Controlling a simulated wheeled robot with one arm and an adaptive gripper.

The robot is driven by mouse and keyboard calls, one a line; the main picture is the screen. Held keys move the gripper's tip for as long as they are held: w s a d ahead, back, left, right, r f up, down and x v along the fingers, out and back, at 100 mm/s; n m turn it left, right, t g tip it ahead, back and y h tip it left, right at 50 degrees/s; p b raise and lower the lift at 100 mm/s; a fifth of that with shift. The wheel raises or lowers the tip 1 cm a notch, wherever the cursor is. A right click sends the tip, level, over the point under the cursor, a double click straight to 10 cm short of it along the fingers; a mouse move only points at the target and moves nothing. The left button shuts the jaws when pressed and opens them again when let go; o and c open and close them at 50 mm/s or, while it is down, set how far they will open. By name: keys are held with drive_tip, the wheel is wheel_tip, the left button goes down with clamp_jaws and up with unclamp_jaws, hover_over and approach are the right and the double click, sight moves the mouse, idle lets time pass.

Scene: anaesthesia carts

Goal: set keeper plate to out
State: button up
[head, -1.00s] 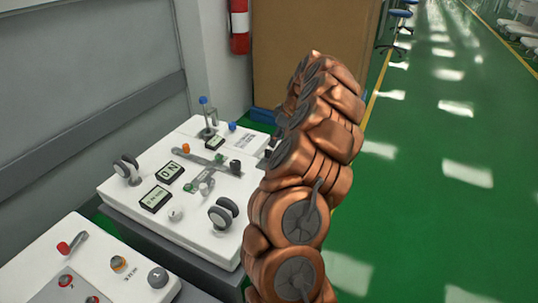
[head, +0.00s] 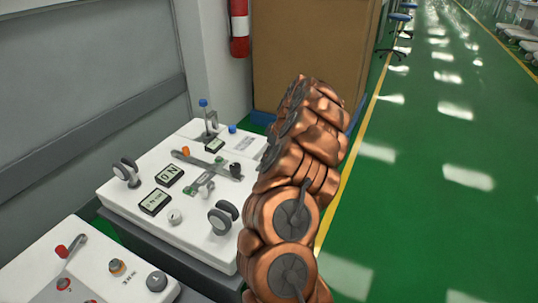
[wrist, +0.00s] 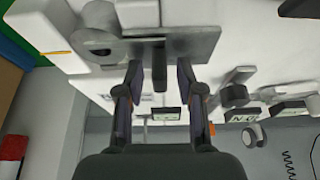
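A grey bar (head: 212,164) with an orange knob (head: 184,151) at its left and a dark knob (head: 235,170) at its right lies on the white cart top in the head view. I cannot tell for certain which part is the keeper plate. In the wrist view, a grey plate (wrist: 190,43) with a dark upright tab (wrist: 159,72) is close in front of my gripper (wrist: 159,68). The two fingers are open, one on each side of the tab, with visible gaps. My arm hides the gripper in the head view.
The cart top (head: 140,203) also carries an ON label (head: 169,176), a blue-capped post (head: 205,115) and grey wheels (head: 222,218). A second white panel (head: 40,250) with knobs is at lower left. A brown box (head: 310,50) stands behind.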

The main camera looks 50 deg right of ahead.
clamp_jaws()
